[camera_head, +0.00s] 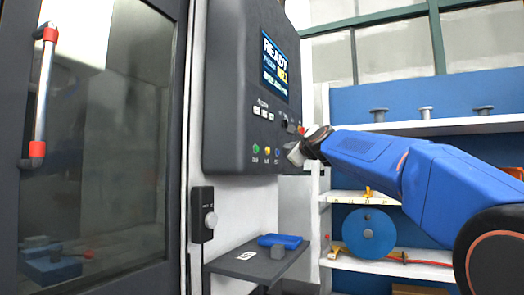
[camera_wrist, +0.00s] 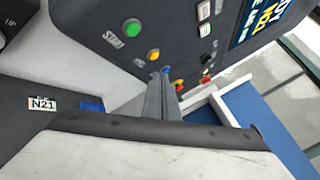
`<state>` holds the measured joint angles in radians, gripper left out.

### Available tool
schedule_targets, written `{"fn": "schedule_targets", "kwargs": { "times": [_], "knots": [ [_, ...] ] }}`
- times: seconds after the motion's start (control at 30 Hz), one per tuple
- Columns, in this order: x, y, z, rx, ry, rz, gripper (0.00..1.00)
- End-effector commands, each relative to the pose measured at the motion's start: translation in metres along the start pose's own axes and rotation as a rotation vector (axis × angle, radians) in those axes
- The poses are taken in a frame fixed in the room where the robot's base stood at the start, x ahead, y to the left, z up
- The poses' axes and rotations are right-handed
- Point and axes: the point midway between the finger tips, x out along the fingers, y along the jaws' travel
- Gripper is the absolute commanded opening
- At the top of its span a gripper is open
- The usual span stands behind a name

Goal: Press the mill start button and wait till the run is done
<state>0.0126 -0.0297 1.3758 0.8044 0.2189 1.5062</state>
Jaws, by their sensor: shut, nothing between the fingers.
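The mill's control panel (camera_head: 230,90) is dark grey, and its lit screen (camera_head: 275,66) reads READY and N21. The green start button (camera_head: 255,149) sits at the panel's lower left; in the wrist view it (camera_wrist: 132,28) carries the label START. A yellow button (camera_wrist: 153,54) and a blue button (camera_wrist: 166,70) follow it in a row. My gripper (camera_head: 290,152) is shut and empty in front of the panel's lower right, to the right of the green button. In the wrist view its fingertips (camera_wrist: 162,80) overlap the blue button's lower edge; I cannot tell whether they touch. The green button is unobstructed.
The mill door (camera_head: 100,130) is shut, with a blue vise (camera_head: 52,268) behind its glass. A small shelf (camera_head: 240,265) below the panel holds a blue item (camera_head: 280,240) and an N21 card (camera_wrist: 43,104). Blue-backed shelving (camera_head: 365,80) stands at right.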

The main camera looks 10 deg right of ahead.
Motion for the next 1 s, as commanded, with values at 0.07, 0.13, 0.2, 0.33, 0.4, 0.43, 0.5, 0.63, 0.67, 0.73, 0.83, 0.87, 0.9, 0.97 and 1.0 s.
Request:
{"fn": "schedule_targets", "kwargs": {
  "times": [0.07, 0.13, 0.2, 0.33, 0.4, 0.43, 0.5, 0.63, 0.67, 0.73, 0.83, 0.87, 0.9, 0.97, 1.0],
  "knots": [
    [0.000, -0.001, 0.000, 0.004, -0.001, -0.002, 0.00],
    [0.000, -0.001, 0.000, 0.003, -0.001, -0.002, 0.00],
    [0.000, -0.001, 0.000, 0.002, 0.000, -0.001, 0.00],
    [0.001, 0.000, 0.001, 0.001, 0.000, -0.001, 0.00],
    [0.002, 0.001, 0.001, 0.000, 0.000, 0.000, 0.00],
    [0.003, 0.002, 0.002, -0.001, 0.000, 0.000, 0.00],
    [0.006, 0.004, 0.004, 0.000, 0.000, 0.001, 0.00],
    [0.016, 0.012, 0.012, -0.002, -0.001, 0.002, 0.00],
    [0.018, 0.014, 0.013, -0.001, -0.001, 0.002, 0.00],
    [0.024, 0.018, 0.018, -0.001, -0.002, 0.002, 0.00],
    [0.030, 0.022, 0.023, -0.002, -0.001, 0.001, 0.00],
    [0.033, 0.024, 0.024, -0.002, -0.001, 0.001, 0.00],
    [0.036, 0.026, 0.026, -0.002, 0.000, 0.001, 0.00],
    [0.040, 0.030, 0.029, -0.002, -0.001, 0.002, 0.00],
    [0.043, 0.032, 0.032, -0.001, -0.001, 0.002, 0.00]
  ]
}}
